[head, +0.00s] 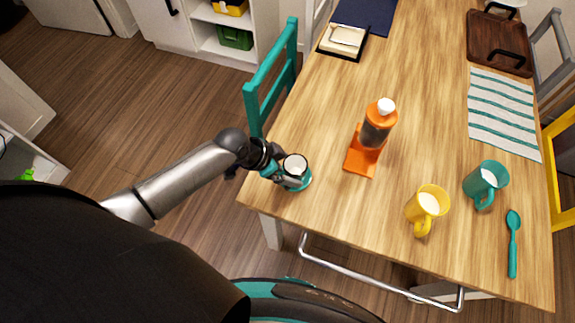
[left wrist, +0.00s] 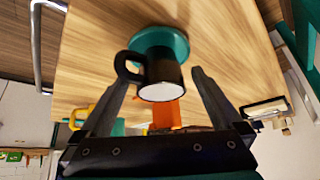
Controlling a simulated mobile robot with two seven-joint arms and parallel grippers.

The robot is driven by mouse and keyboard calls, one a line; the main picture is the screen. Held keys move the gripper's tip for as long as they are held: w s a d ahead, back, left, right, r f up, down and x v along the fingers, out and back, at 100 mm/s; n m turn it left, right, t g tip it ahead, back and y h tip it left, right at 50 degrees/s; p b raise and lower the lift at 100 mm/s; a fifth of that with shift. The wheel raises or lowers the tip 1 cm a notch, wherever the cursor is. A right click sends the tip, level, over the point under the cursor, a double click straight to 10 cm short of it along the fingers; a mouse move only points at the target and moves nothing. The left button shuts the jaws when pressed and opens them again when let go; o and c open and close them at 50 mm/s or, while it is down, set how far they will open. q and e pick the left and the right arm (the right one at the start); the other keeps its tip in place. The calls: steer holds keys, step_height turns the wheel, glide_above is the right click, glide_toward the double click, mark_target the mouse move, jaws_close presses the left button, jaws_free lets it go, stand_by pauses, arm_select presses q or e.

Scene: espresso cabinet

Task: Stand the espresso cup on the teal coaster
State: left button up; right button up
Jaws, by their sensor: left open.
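The espresso cup (head: 296,163) is dark outside with a white inside. It is upright and appears to stand on the round teal coaster (head: 304,184) near the table's left front corner. In the left wrist view the dark cup (left wrist: 164,78) and its handle show against the coaster (left wrist: 172,39). My left gripper (head: 287,180) is open at the cup. Its fingers lie on either side of the cup in the wrist view, with a visible gap on the right. The cup's base contact is partly hidden in the head view. My right gripper is not in view.
A yellow mug (head: 427,206), a teal mug (head: 484,182) and a teal spoon (head: 513,245) lie farther right. A teal chair (head: 271,80) stands at the left edge. Table between coaster and yellow mug is clear.

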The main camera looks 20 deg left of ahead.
arm_select(q)
steer(key=shift+r, duration=0.3)
steer(key=p+v, duration=0.3)
steer(key=v, duration=0.8)
steer(key=shift+s+a+r, duration=0.15)
steer(key=shift+r, duration=0.15)
